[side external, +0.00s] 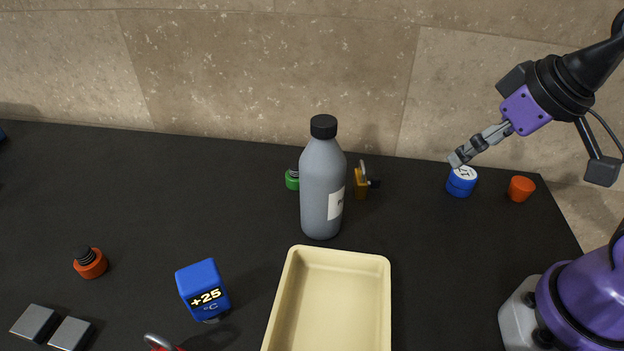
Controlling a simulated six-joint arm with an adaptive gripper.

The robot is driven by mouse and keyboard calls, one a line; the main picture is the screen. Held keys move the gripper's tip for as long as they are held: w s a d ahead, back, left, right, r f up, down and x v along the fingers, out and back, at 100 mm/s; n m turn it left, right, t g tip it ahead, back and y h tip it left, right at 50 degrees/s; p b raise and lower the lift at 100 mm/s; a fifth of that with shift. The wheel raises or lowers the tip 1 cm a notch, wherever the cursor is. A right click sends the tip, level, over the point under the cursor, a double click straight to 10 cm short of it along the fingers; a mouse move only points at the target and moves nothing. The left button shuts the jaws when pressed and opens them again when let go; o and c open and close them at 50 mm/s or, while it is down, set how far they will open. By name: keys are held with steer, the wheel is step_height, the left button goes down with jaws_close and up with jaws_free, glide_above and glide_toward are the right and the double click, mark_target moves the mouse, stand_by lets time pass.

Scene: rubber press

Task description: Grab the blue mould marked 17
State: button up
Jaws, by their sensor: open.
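A short round blue mould (461,182) with a white marked top stands at the back right of the black table. The marking is partly hidden and too small to read surely. My gripper (456,158) is open and empty, with its fingertips just above and slightly left of the mould's top in the picture. The fingers cover part of the top edge; I cannot tell whether they touch it.
An orange-red round piece (521,189) stands close right of the mould. A grey bottle (322,190), a yellow padlock-like item (361,183) and a green piece (292,180) stand left. A cream tray (383,290) lies in front. Table (450,265) between is clear.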

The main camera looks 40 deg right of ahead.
steer(key=n+g, duration=0.2)
steer(key=g, duration=0.4)
glide_above(465, 172)
step_height(465, 172, down, 6)
steer(key=shift+s+f, duration=0.1)
steer(key=shift+f, duration=0.05)
step_height(465, 172, down, 4)
steer(key=shift+r, duration=0.1)
step_height(465, 172, down, 6)
steer(key=shift+a+f, duration=0.1)
steer(key=c, duration=1.4)
